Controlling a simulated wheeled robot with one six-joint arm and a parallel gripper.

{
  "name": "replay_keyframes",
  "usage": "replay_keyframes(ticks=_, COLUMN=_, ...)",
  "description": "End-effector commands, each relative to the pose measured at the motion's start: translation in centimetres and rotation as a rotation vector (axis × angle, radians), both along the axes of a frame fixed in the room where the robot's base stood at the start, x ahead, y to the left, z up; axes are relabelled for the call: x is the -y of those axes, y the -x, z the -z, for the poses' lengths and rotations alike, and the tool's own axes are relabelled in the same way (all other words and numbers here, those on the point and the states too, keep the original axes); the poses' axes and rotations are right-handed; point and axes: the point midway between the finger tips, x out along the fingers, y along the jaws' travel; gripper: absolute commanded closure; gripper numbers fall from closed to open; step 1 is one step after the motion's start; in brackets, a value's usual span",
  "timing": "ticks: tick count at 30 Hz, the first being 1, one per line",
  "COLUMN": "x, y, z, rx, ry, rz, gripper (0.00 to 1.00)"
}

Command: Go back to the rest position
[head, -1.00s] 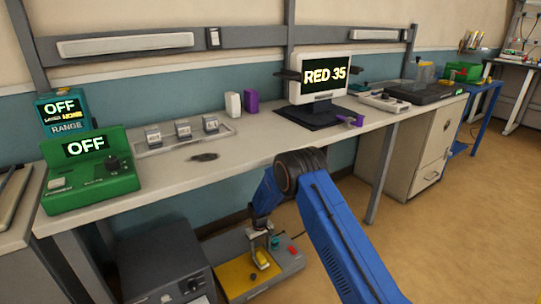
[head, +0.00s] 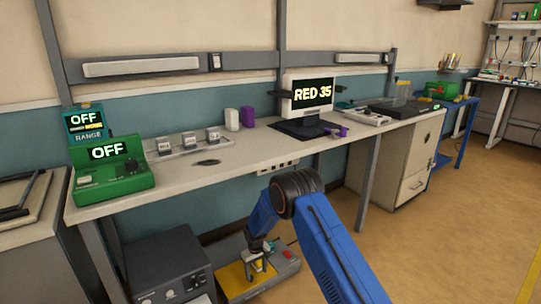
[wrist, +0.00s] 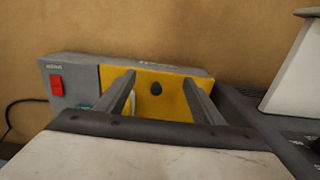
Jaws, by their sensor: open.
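My blue arm reaches forward in the head view and bends down below the front edge of the workbench. My gripper (head: 257,262) hangs low, over a grey device with a yellow plate (head: 233,281). In the wrist view my gripper (wrist: 162,80) has its two dark fingers apart, with nothing seen held between them. The yellow plate (wrist: 172,105) with a dark round hole shows behind and between the fingers. The device's grey part (wrist: 72,85) carries a red switch (wrist: 57,85). Whether the fingers touch the device I cannot tell.
A dark box (head: 165,268) stands left of the yellow-plated device. The floor (head: 440,230) at the right is clear.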

Motion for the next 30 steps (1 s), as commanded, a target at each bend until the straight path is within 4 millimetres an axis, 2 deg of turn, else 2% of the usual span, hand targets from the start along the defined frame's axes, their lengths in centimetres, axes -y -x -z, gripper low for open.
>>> replay_keyframes(ticks=8, x=1.1, y=-0.2, z=-3.3, rx=0.010, ry=-0.005, rz=0.017, gripper=0.38)
replay_keyframes(ticks=16, x=3.0, y=-0.2, z=-8.8, rx=0.029, ry=-0.014, rz=0.044, gripper=0.38)
replay_keyframes(ticks=23, x=6.2, y=0.6, z=-16.8, rx=0.058, ry=-0.026, rz=0.088, gripper=0.38)
replay_keyframes(ticks=30, x=10.1, y=2.7, z=-25.1, rx=0.089, ry=-0.039, rz=0.136, gripper=0.38)
